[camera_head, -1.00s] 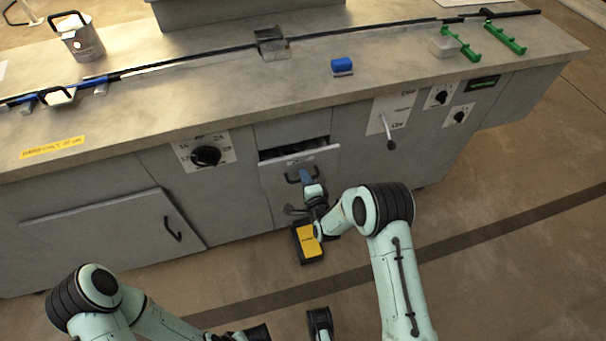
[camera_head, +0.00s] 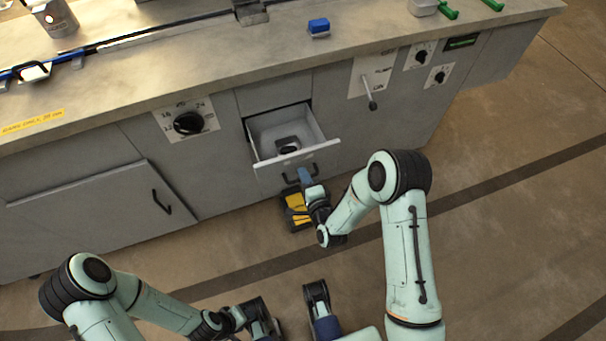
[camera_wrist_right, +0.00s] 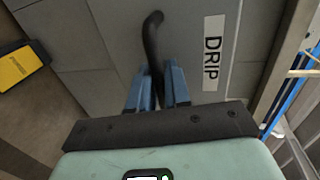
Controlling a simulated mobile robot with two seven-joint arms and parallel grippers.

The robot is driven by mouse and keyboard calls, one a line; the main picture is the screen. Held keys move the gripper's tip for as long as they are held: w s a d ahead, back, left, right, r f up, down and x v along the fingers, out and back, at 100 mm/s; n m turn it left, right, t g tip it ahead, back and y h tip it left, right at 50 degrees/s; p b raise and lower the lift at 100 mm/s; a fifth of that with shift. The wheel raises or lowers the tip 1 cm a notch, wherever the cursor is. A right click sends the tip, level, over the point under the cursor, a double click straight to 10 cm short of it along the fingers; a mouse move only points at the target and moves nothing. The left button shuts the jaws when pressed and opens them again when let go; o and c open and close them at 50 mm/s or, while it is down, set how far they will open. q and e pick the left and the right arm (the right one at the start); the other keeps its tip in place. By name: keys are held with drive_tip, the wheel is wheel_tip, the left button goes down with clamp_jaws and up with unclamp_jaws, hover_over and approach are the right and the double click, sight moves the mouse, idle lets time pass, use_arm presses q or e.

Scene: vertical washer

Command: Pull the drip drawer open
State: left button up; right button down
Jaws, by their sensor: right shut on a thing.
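The drip drawer (camera_head: 323,157) stands well out from the grey cabinet front in the head view. Its inside shows, with a small dark round object in it. Its dark handle (camera_wrist_right: 152,40) shows in the right wrist view, beside a white label reading DRIP (camera_wrist_right: 213,52). My right gripper (camera_head: 304,176) is at the drawer front, and its blue fingers (camera_wrist_right: 157,88) are shut around the handle. My left gripper (camera_head: 262,320) is low in the head view, away from the cabinet; its finger opening cannot be made out.
A yellow and black box (camera_head: 296,208) is on the floor below the drawer. A knob (camera_head: 188,123) is left of the drawer and a lever (camera_head: 371,100) right of it. A blue block (camera_head: 318,26) sits on the counter. Floor in front is mostly clear.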

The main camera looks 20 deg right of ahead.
drive_tip(key=c, duration=1.3)
unclamp_jaws()
drive_tip(key=shift+s, duration=0.1)
use_arm(q)
drive_tip(key=shift+g, duration=0.5)
drive_tip(key=shift+s+d+r+p, duration=0.2)
drive_tip(key=shift+s+r+p, duration=0.45)
drive_tip(key=shift+r+p, duration=0.15)
drive_tip(key=shift+s+d+r+p, duration=0.2)
drive_tip(key=shift+s+r+p, duration=0.45)
drive_tip(key=shift+r+p, duration=0.1)
use_arm(e)
drive_tip(key=shift+v, duration=6.6)
